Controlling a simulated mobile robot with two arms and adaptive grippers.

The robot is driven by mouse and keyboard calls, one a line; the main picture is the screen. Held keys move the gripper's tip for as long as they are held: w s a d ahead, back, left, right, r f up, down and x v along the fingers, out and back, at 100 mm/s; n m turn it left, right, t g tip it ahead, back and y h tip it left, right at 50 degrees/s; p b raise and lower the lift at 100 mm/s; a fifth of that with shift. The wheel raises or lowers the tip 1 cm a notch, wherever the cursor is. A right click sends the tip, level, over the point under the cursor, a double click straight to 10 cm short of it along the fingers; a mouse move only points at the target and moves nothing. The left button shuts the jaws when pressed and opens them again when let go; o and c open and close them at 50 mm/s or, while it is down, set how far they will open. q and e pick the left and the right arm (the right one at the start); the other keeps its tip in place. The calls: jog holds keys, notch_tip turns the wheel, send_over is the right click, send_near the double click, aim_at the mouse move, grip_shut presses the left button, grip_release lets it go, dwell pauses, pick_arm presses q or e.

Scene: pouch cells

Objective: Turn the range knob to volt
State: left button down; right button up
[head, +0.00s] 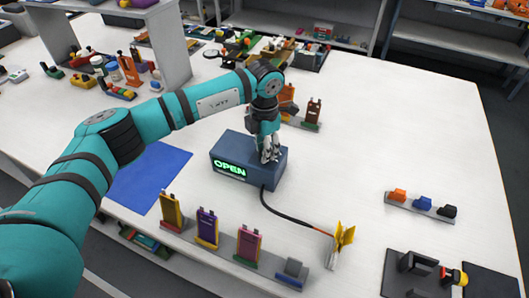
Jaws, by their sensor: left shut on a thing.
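The meter is a dark blue-grey box (268,179) on the white table, with a lit green display (230,168) that reads "OPEN". My left gripper (270,157) points down onto the top of the box, toward its right side. Its fingers are shut on the range knob, which they hide almost entirely, so I cannot read its setting. A dark cable runs from the box to a yellow clip-like probe (343,238) at the front right. My right gripper is out of view.
A blue mat (150,177) lies left of the box. A rack with several coloured pouch cells (207,226) stands in front. A strip with orange, blue and black pieces (422,204) lies right. Other racks and parts crowd the back.

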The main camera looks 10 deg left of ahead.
pick_arm(q)
jog(key=shift+m, duration=0.3)
jog(key=c, duration=1)
grip_release()
notch_tip(320, 180, up, 12)
